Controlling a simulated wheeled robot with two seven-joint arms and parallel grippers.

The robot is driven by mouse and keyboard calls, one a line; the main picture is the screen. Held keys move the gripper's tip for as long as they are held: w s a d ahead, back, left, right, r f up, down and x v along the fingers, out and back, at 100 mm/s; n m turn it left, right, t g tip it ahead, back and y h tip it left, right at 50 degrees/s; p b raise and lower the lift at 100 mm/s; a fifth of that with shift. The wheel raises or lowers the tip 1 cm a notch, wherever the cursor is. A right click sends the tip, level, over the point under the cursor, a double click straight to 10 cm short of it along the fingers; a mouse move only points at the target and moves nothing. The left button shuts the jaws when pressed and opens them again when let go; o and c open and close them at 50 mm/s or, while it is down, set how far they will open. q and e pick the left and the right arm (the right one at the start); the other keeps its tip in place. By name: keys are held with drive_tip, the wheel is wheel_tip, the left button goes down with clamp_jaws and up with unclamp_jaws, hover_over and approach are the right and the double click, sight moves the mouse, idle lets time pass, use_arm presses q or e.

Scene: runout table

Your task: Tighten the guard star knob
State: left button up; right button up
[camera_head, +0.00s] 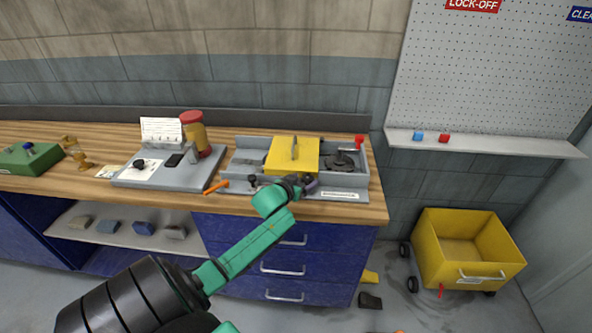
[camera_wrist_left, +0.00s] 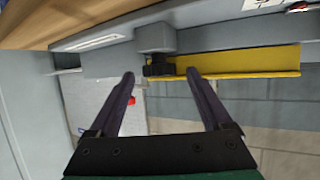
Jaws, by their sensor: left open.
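The yellow guard (camera_head: 290,152) sits on the grey machine bed (camera_head: 245,143) at the right end of the bench. In the left wrist view, which looks upside down, the guard (camera_wrist_left: 245,64) runs across the upper right. A black knob (camera_wrist_left: 158,70) on a grey block at its left end looks like the star knob. My left gripper (camera_head: 309,187) is at the front of the machine, open. In the left wrist view its fingers (camera_wrist_left: 160,75) lie apart, with the knob in the gap near their tips; I see no contact. In the head view the arm and gripper seem to hide this knob.
A black disc (camera_head: 340,161) and a red-topped lever (camera_head: 359,142) stand right of the guard. A smaller black knob (camera_head: 252,180) and an orange-handled tool (camera_head: 216,187) are to the left. A yellow cart (camera_head: 470,261) stands on the floor to the right.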

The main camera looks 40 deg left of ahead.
use_arm(q)
drive_tip(key=v, duration=1.4)
drive_tip(key=shift+b, duration=0.4)
drive_tip(key=shift+s, duration=0.15)
